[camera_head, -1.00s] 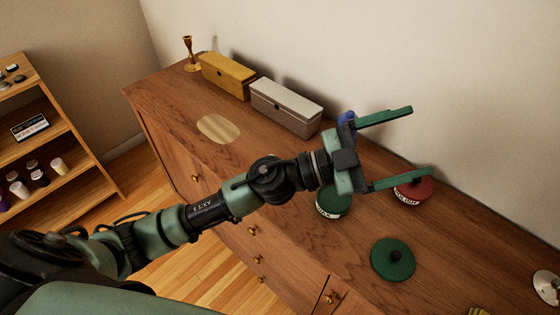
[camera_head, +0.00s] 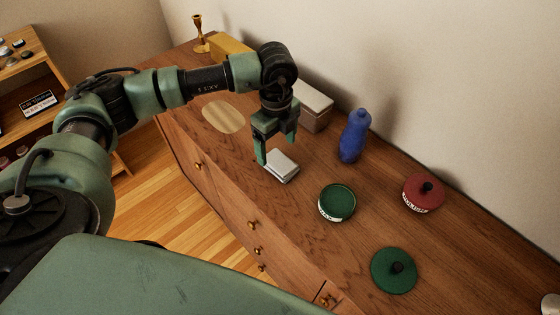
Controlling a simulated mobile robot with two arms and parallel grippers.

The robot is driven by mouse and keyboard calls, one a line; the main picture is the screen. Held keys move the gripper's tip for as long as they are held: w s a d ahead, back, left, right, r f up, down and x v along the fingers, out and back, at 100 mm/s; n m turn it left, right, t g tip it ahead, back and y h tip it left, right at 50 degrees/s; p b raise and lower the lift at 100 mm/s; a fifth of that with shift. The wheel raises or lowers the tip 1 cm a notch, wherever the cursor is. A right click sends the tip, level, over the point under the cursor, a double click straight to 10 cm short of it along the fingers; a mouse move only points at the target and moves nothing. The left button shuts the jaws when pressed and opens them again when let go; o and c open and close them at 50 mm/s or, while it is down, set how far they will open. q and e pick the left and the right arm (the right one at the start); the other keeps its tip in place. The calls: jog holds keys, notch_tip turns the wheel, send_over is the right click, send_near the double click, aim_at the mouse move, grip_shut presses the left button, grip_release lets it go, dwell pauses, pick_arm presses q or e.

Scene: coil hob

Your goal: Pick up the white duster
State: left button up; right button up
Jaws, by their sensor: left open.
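The white duster (camera_head: 283,167) is a small pale block lying on the wooden dresser top, near its front edge. My left gripper (camera_head: 277,153) points down at it, with its green fingers open. One fingertip is at the duster's left side; the other finger is partly hidden behind the wrist and palm. I cannot tell whether the fingers touch the duster. My right gripper does not show.
A green open tin (camera_head: 337,203) stands right of the duster, with a blue bottle (camera_head: 354,136) behind it. A green lid (camera_head: 393,270) and a red tin (camera_head: 423,192) lie farther right. Behind my arm are a grey box (camera_head: 313,106) and a yellow box (camera_head: 231,46).

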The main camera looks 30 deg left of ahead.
aim_at(279, 161)
pick_arm(q)
jog(key=f, duration=0.1)
jog(key=f+p, duration=0.1)
jog(key=f, duration=0.2)
jog(key=shift+w+d+f+p, duration=0.2)
jog(key=shift+w+f+p, duration=0.15)
jog(key=shift+f, duration=0.55)
jog(key=c, duration=1.4)
